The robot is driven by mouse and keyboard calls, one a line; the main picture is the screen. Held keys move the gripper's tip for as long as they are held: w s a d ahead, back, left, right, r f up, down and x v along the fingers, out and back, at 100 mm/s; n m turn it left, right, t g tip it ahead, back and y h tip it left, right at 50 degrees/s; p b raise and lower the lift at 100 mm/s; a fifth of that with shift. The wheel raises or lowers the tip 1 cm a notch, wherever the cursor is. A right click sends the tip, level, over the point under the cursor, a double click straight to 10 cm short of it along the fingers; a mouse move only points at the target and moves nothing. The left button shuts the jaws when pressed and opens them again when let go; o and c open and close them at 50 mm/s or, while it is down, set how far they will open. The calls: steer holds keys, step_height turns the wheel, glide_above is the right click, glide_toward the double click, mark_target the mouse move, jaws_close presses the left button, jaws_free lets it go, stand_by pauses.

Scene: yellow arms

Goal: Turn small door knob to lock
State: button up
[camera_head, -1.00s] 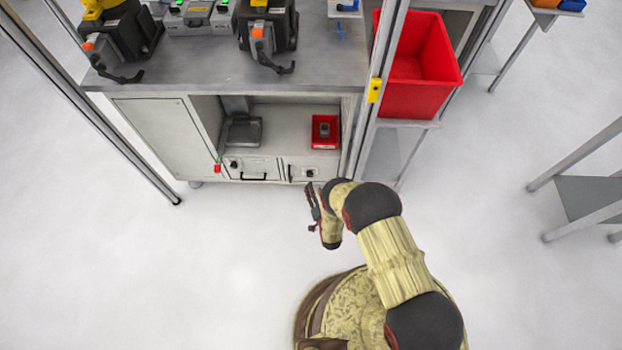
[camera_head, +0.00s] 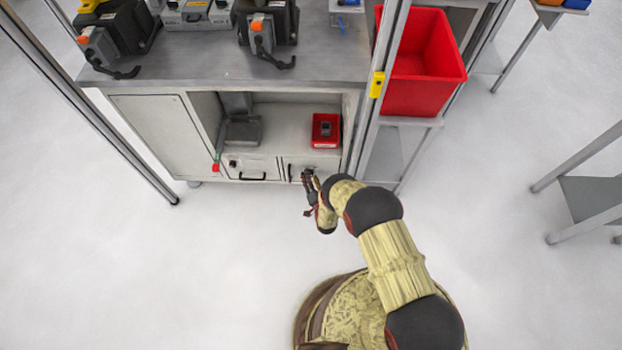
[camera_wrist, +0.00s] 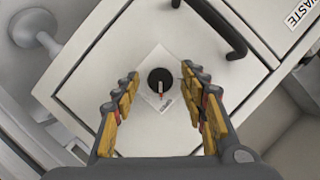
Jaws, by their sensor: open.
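A small round black knob (camera_wrist: 161,83) with a light pointer line sits on a whitish cabinet door (camera_wrist: 125,55). It is between and beyond the two fingers of my gripper (camera_wrist: 160,100) in the wrist view. The gripper is open, with nothing between its fingers. In the head view my gripper (camera_head: 310,192) is in front of the lower right door (camera_head: 322,165) of the cabinet and covers much of that door, so the knob is hard to make out there. I cannot tell whether the fingers touch the door.
A black bar handle (camera_wrist: 225,30) is above right of the knob, near my right finger. A second door with a knob (camera_head: 233,163) and black handle (camera_head: 253,178) is to the left. A small red bin (camera_head: 326,130) is on the shelf above. A metal post (camera_head: 375,100) stands right.

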steer(key=shift+c, duration=0.9)
jaws_close()
steer(key=shift+n, duration=0.3)
steer(key=n+h, duration=0.2)
steer(key=n, duration=0.2)
steer(key=n+h, duration=0.3)
steer(key=a+n+h, duration=0.1)
steer(key=n+h, duration=0.2)
steer(key=n, duration=0.1)
steer(key=shift+n, duration=0.3)
stand_by(0.4)
